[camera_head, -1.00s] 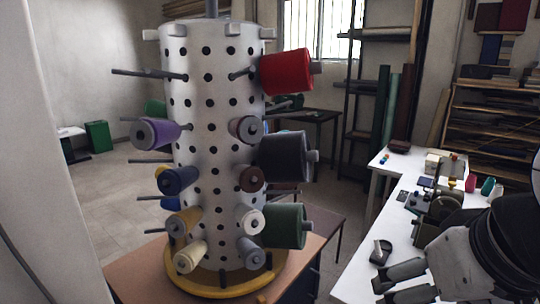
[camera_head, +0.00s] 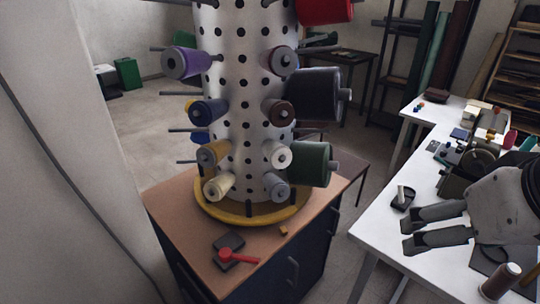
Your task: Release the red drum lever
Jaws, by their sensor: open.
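The drum (camera_head: 244,85) is a tall white perforated cylinder with pegs and spools, standing upright on a yellow round base (camera_head: 222,213) on a wooden-topped cabinet (camera_head: 180,213). A red lever (camera_head: 240,258) lies at the front of the cabinet top, beside dark block-like parts (camera_head: 228,242). Its round end is at the left and its handle points right. My gripper (camera_head: 405,230) is at the right over the white table, its two fingers apart and pointing left. It is empty and well to the right of the lever, with a clear gap between them.
A large red spool (camera_head: 325,10), a black spool (camera_head: 315,95) and a green spool (camera_head: 310,164) stick out from the drum's right side. The white table (camera_head: 380,235) carries a machine (camera_head: 470,160) and a brown thread spool (camera_head: 500,280). Open floor separates table and cabinet.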

